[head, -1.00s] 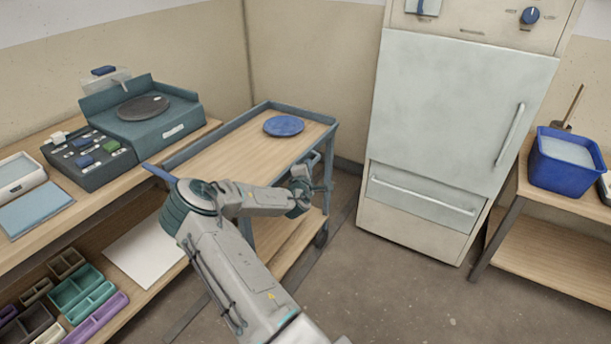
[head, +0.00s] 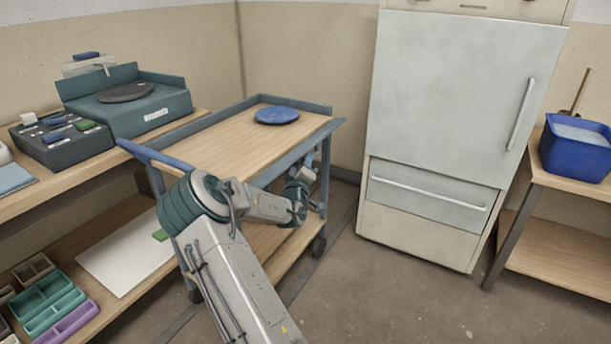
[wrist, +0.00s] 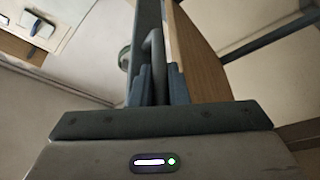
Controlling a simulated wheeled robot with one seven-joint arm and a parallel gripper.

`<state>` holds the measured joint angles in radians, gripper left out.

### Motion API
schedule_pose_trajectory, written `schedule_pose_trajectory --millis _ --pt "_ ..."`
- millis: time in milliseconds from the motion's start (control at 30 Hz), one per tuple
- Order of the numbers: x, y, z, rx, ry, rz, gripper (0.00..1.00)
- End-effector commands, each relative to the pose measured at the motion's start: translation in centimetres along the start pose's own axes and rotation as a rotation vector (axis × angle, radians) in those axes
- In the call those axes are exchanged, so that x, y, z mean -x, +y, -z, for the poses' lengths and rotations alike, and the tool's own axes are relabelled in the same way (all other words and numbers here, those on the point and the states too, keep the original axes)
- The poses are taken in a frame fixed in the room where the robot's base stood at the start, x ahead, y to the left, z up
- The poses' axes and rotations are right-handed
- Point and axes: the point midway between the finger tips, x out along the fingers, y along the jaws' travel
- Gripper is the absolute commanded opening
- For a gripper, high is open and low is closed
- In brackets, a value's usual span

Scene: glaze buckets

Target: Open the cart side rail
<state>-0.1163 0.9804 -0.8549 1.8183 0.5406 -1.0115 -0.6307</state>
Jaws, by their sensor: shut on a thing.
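The cart (head: 220,150) has a wooden top and a blue-grey frame, with its left end by the workbench. Its side rail (head: 325,137) is a blue-grey strip along the near right edge; it seems to lean outward a little, but my arm hides much of it. My gripper (head: 311,162) is at the outer face of that rail, near its far end. In the wrist view, my gripper's fingers (wrist: 160,80) are shut on a grey bar-like part of the side rail (wrist: 154,50), beside the wooden top (wrist: 195,60).
A blue disc (head: 277,115) lies on the cart top. The workbench with a dark wheel unit (head: 128,105) stands left. A pale cabinet (head: 455,110) stands behind right, and a blue bucket (head: 573,155) sits on a right-hand table. Floor between cart and cabinet is clear.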

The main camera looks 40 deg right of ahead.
Motion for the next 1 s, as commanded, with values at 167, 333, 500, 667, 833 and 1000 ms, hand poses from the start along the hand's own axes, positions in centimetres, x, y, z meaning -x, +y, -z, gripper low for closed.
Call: schedule_pose_trajectory --millis 167,333,500,667,833,1000 --pt "0.19 -1.04 -0.55 -0.123 0.0 -0.05 0.0" --pt "0.18 -1.27 -0.48 -0.207 0.001 -0.083 0.0" --pt "0.14 -1.34 -0.43 -0.258 0.001 -0.105 0.0" --pt "0.1 -1.31 -0.32 -0.281 0.002 -0.114 0.0" --pt "0.07 -1.25 -0.26 -0.287 0.002 -0.116 0.0" --pt "0.05 -1.21 -0.24 -0.286 0.002 -0.117 0.0"
